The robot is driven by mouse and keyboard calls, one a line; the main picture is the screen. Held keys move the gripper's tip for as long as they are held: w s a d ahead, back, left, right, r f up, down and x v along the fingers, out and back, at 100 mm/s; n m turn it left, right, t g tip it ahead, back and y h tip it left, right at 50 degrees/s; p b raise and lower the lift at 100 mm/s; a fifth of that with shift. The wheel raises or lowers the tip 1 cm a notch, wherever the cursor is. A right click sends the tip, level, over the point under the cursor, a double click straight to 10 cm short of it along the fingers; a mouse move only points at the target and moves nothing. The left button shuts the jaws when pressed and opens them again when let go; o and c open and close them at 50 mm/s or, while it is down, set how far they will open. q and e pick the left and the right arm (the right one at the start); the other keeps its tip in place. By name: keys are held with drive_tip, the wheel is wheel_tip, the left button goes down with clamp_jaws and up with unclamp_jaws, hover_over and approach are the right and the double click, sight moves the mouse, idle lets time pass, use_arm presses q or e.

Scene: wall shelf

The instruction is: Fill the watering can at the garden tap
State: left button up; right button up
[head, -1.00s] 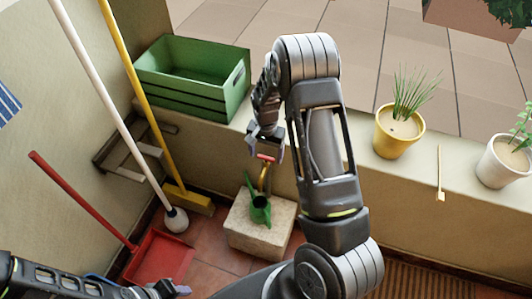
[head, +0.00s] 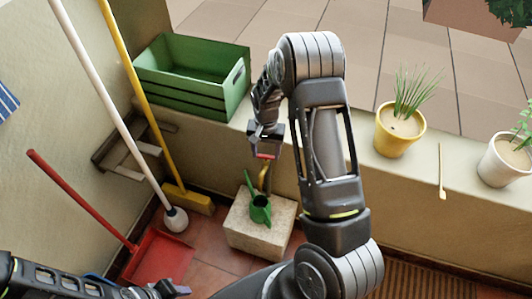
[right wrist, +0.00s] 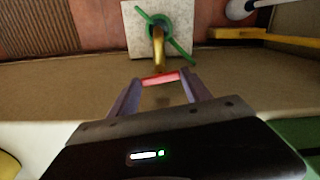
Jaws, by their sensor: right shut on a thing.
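The green watering can (head: 260,209) stands on a pale stone block (head: 240,236) beneath the brass tap (head: 264,179). In the right wrist view the can (right wrist: 153,19) sits under the tap spout (right wrist: 158,48). My right gripper (head: 265,152) is at the top of the tap, shut on its red handle (right wrist: 160,78), which lies between the two fingers. I cannot tell whether water runs from the spout. My left gripper (head: 172,290) is low at the bottom left, away from the can; its jaws are too unclear to read.
A green crate (head: 190,95) and plant pots, one yellow (head: 398,138) and one white (head: 503,162), stand on the ledge. A white-handled plunger (head: 176,219), a yellow broom (head: 187,200) and a red dustpan (head: 160,258) are left of the block.

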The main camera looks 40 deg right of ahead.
drive_tip(key=shift+n, duration=0.3)
drive_tip(key=o, duration=1.4)
drive_tip(key=shift+c, duration=0.2)
drive_tip(key=shift+r, duration=3.9)
